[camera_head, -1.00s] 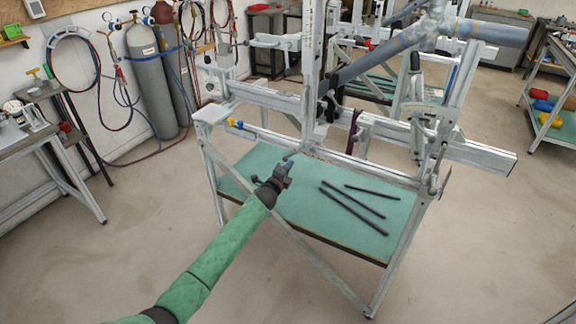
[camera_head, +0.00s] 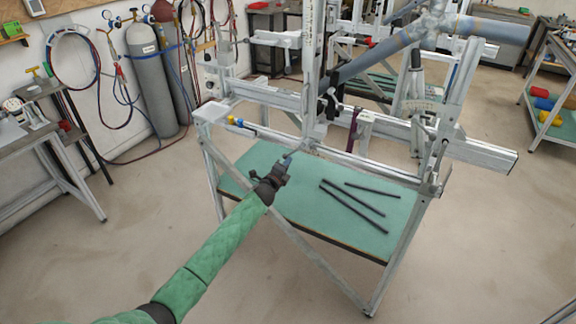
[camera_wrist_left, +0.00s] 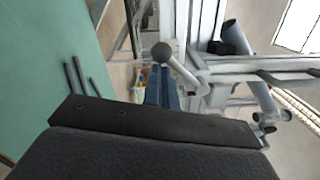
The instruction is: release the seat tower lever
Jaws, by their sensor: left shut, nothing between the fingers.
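The seat tower lever shows in the left wrist view as a pale rod with a grey ball knob (camera_wrist_left: 163,53), rising from the jig's metalwork. My left gripper (camera_wrist_left: 165,88) is shut and empty, its blue fingers just beyond the dark wrist body, close to the knob. I cannot tell whether they touch. In the head view my left gripper (camera_head: 286,162) is at the front of the jig, just below its lower front rail (camera_head: 360,165). The lever is small there and partly lost against the gripper. My right gripper is out of view.
Several dark tubes (camera_head: 352,203) lie on the green lower shelf (camera_head: 245,172) under the jig. A large blue-grey tube (camera_head: 385,52) crosses the upper fixture. Gas cylinders (camera_head: 150,80) stand at the back left. The floor in front is clear.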

